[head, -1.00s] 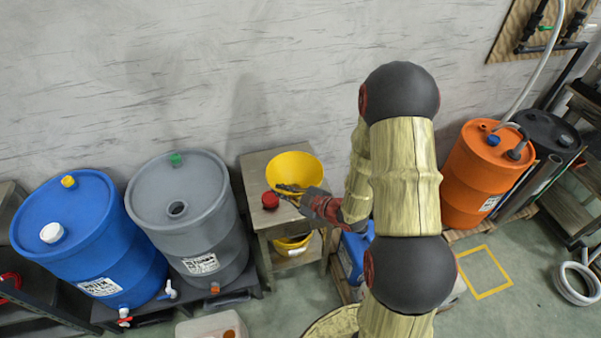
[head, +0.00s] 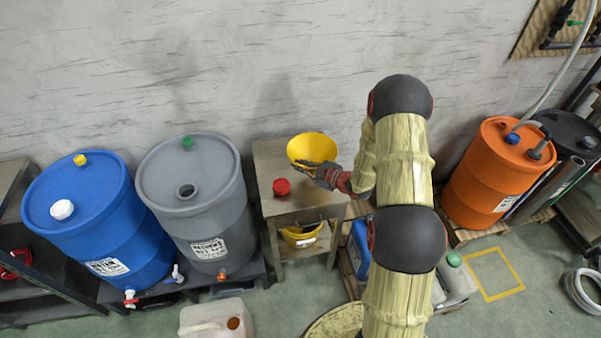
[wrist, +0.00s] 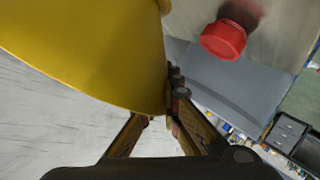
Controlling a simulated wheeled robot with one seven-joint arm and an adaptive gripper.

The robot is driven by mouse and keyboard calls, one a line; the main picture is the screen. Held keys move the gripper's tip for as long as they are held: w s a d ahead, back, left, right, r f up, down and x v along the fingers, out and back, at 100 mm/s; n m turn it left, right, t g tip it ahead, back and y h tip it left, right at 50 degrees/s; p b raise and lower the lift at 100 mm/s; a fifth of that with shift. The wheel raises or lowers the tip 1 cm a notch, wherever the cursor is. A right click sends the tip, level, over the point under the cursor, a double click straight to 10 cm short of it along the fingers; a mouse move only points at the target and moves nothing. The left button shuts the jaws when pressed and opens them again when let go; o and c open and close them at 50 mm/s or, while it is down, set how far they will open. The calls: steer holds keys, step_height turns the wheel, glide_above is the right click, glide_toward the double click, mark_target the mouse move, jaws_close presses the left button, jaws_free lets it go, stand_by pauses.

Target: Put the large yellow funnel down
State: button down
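The large yellow funnel (head: 318,144) is at the back right of the small table (head: 267,160), wide mouth up. My gripper (head: 308,165) is at its near rim, with the dark fingers overlapping the mouth. In the wrist view the funnel (wrist: 90,45) fills the upper left. There my gripper's fingers (wrist: 170,105) close in on the rim from both sides and look shut on its wall. I cannot tell whether the funnel's lower end touches the tabletop.
A red cap (head: 281,187) sits on the tabletop, left of and nearer than the funnel. A yellow container (head: 302,236) is on the lower shelf. Grey (head: 195,215) and blue (head: 90,230) drums stand left; an orange drum (head: 490,175) stands right.

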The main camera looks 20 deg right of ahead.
steer(key=shift+w+d+f, duration=0.1)
steer(key=shift+w+f, duration=0.05)
steer(key=shift+f, duration=0.1)
steer(key=shift+f+b, duration=0.6)
steer(key=shift+f, duration=1.05)
steer(key=c, duration=2)
jaws_free()
steer(key=shift+c, duration=0.2)
